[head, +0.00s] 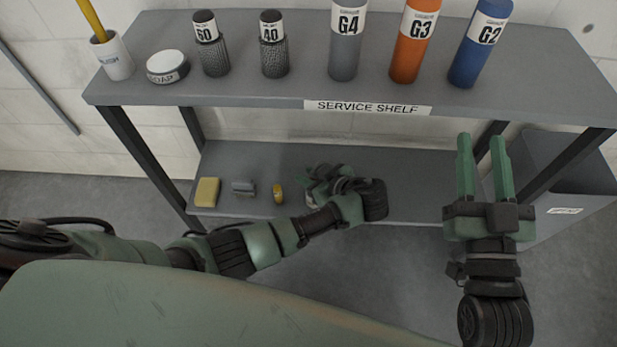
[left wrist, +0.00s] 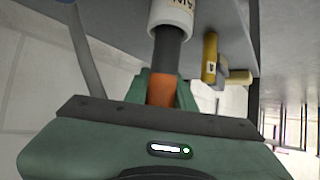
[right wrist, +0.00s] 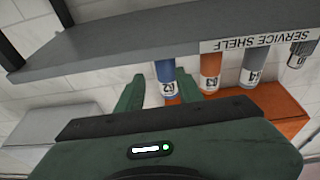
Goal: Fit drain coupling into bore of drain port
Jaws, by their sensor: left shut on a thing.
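My left gripper (head: 322,180) is at the lower shelf, partly hidden by its own wrist in the head view. In the left wrist view its green fingers (left wrist: 160,92) are shut on an orange and dark grey cylinder, which looks like the drain coupling (left wrist: 167,55). Its dark end points at a white labelled cylinder, probably the drain port (left wrist: 172,12), cut off by the top edge. The two look roughly in line; I cannot tell whether the end is inside the bore. My right gripper (head: 485,165) is open and empty, right of the lower shelf's middle.
On the lower shelf (head: 420,180) lie a yellow block (head: 207,192), a grey piece (head: 243,187) and a small yellow piece (head: 278,192). The upper shelf (head: 300,92) above holds several bottles. A grey bin (head: 570,180) stands at right. The lower shelf's right part is clear.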

